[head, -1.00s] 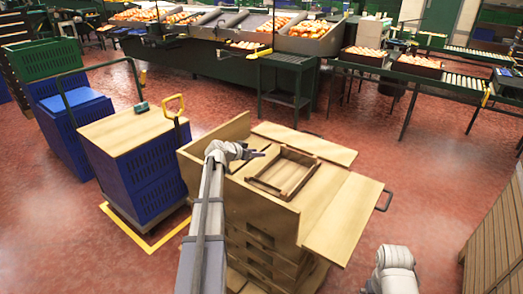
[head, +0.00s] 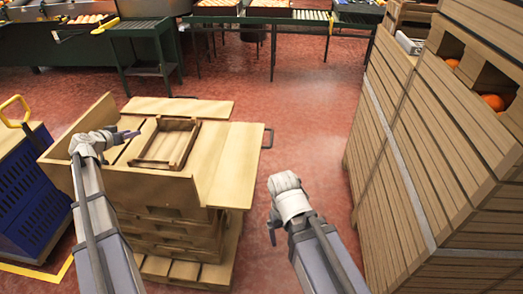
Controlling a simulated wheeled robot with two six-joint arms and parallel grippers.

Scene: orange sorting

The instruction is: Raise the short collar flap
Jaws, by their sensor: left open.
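A wooden collar box stands on a pallet (head: 185,270). Its near wall (head: 150,188) and its left wall (head: 97,115) stand up. One flap (head: 180,107) lies folded outward at the far side, and another (head: 235,165) lies folded outward at the right; I cannot tell for sure which is the short one. My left gripper (head: 126,136) is open over the left part of the box, apart from both folded flaps. My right gripper (head: 272,232) hangs right of the box, over the floor; its fingers are too small to read.
A shallow wooden tray (head: 136,162) lies on top of the box. A dark handle (head: 269,138) sticks out beyond the right flap. A tall slatted wooden stack (head: 415,170) with oranges stands at the right. Blue crates (head: 30,205) stand at the left. Red floor lies free between box and stack.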

